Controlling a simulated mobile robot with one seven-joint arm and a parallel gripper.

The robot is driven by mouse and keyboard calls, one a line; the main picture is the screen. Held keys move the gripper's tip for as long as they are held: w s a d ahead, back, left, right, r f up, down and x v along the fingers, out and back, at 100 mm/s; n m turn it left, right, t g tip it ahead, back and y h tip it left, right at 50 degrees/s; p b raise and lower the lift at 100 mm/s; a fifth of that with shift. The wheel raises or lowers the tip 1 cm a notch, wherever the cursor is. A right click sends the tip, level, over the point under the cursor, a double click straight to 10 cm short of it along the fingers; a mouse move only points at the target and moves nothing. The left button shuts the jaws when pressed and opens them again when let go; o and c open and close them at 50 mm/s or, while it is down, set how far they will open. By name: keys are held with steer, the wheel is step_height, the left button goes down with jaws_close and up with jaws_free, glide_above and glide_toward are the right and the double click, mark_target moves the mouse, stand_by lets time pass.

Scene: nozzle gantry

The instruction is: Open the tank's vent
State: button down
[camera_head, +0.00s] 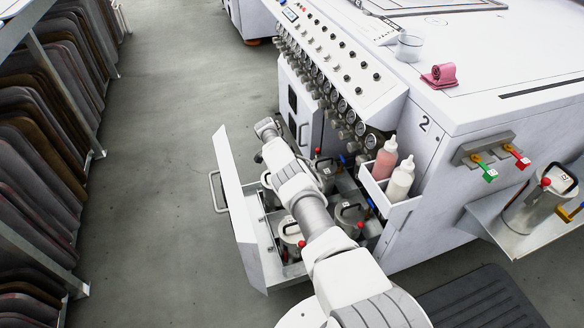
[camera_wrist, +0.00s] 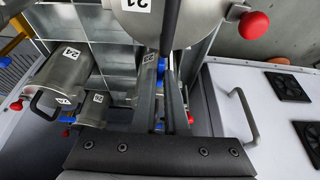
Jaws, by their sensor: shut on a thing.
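In the wrist view, my gripper (camera_wrist: 168,65) reaches up from the bottom, its two dark fingers close together. A black bar (camera_wrist: 172,22), which looks like the handle of the steel tank labelled 21 (camera_wrist: 200,28), runs down to the fingertips, and the fingers appear shut on it. A red knob (camera_wrist: 253,25) sticks out at this tank's right side. Another red knob (camera_wrist: 190,118) shows beside the fingers, with blue parts near them. Which part is the vent I cannot tell. In the head view my arm hides the gripper; tanks (camera_head: 352,214) stand in the open drawer.
Further tanks (camera_wrist: 62,82) stand at left in the wrist view. The drawer's tall white front (camera_head: 238,205) stands out over the floor. Two bottles (camera_head: 385,158) sit in a side bin beside my arm. Another tank (camera_head: 538,205) rests on a shelf at right.

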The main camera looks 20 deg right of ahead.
steer(key=shift+s+d+f, duration=0.15)
steer(key=shift+s+d, duration=0.05)
steer(key=c, duration=0.9)
jaws_free()
steer(key=shift+c, duration=0.2)
steer(key=shift+w, duration=0.1)
steer(key=p+v, duration=1.1)
steer(key=v, duration=0.6)
steer(key=shift+a+r, duration=0.15)
steer(key=shift+r, duration=0.05)
